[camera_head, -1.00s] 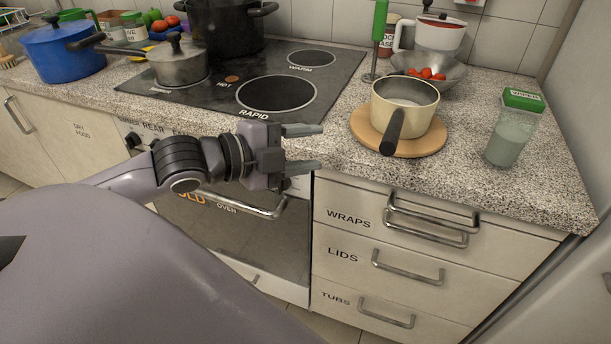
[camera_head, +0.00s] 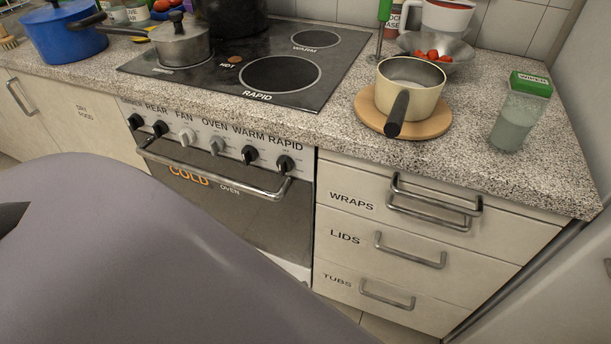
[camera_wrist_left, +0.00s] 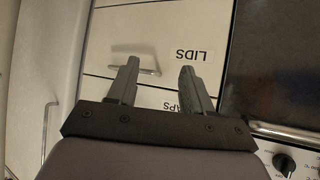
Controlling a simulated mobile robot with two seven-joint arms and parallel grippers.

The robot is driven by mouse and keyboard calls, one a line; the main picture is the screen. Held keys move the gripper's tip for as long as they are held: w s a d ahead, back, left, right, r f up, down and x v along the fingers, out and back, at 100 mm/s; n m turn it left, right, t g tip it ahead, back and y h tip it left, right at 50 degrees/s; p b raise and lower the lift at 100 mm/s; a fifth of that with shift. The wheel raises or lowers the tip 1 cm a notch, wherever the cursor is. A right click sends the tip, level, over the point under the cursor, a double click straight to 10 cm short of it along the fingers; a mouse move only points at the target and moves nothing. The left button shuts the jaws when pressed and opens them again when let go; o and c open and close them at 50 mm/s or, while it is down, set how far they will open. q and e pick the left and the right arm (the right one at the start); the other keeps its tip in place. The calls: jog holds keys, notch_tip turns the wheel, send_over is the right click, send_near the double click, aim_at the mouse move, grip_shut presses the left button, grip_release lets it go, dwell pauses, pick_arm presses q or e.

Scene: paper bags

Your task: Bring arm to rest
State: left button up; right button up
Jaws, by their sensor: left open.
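My left gripper (camera_wrist_left: 158,82) shows in the left wrist view, with its two fingers apart and nothing between them. Drawer fronts (camera_wrist_left: 205,30) labelled LIDS and WRAPS lie beyond the fingers and appear upside down there. I cannot tell the distance between fingers and drawers. In the head view neither gripper shows; only a smooth grey part of my own body fills the lower left.
The oven (camera_head: 215,210) and drawers labelled WRAPS, LIDS and TUBS (camera_head: 385,250) have protruding handles. On the counter (camera_head: 320,130), a cream pot (camera_head: 425,90) sits on a round wooden board (camera_head: 370,112). The hob (camera_head: 345,60) holds pans.

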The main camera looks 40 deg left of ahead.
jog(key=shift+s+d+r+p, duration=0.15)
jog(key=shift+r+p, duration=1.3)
jog(key=shift+p, duration=0.35)
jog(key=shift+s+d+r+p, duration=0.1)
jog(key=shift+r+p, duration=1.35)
jog(key=shift+p, duration=0.3)
